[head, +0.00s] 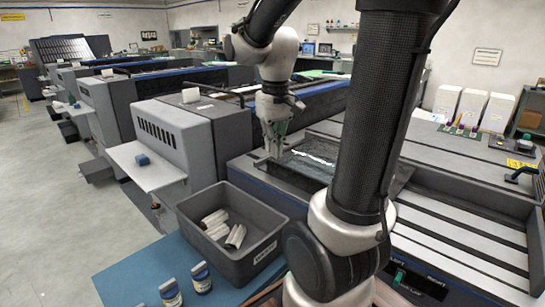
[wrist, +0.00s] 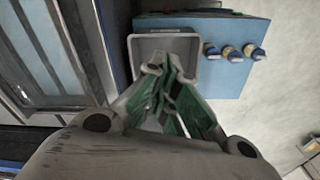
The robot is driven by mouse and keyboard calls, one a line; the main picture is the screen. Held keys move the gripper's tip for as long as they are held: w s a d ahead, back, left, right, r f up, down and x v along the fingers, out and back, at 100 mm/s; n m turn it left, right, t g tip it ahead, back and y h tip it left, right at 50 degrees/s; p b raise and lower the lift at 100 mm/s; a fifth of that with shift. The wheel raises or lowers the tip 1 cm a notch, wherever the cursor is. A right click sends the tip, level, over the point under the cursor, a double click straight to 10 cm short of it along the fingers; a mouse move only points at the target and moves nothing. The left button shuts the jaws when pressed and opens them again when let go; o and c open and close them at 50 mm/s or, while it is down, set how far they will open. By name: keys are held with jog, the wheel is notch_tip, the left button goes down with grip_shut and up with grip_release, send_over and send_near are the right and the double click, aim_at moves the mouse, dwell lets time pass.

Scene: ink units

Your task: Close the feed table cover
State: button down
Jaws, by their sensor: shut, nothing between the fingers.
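At the right of the head view, a feed table (head: 459,243) shows pale slats and dark gaps, uncovered from above. Behind it lies a flat grey panel (head: 462,150), which looks like the cover, with a black handle (head: 521,174) near its front right. I cannot tell how it is hinged or slides. My gripper (head: 272,153) points down over the machine, left of the dark upright arm link and apart from the handle. It is shut and empty; its green-padded fingers (wrist: 165,72) also show in the wrist view. Part of the feed table is hidden behind my arm.
A grey bin (head: 187,212) with several silvery cylinders stands on a blue table (head: 125,275) beside small jars (head: 201,277). A dark tray (head: 300,158) lies near my gripper. White boxes (head: 470,105) stand behind the panel. The floor at left is clear.

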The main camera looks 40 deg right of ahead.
jog(key=w+d+f+g, duration=0.1)
jog(key=w+d+f, duration=0.5)
jog(key=w, duration=0.4)
jog(key=w+d+f+g, duration=0.1)
jog(key=w+d+f, duration=0.5)
jog(key=w, duration=0.5)
jog(key=w+d+f+n+g, duration=0.1)
jog(key=w+d+f, duration=0.5)
jog(key=w, duration=0.5)
jog(key=shift+d+f, duration=0.4)
jog(key=shift+f, duration=0.1)
jog(key=shift+w+d+f+n, duration=0.15)
jog(key=shift+w+d, duration=0.2)
jog(key=shift+w, duration=0.15)
jog(key=shift+w+d+f+n, duration=0.15)
jog(key=shift+w+d, duration=0.15)
jog(key=shift+w, duration=0.2)
notch_tip(320, 180, up, 7)
jog(key=w+d+n, duration=0.1)
jog(key=w+n, duration=0.1)
jog(key=x, duration=1)
jog(key=shift+s+d, duration=0.15)
jog(key=shift+s, duration=0.15)
jog(key=shift+s, duration=0.1)
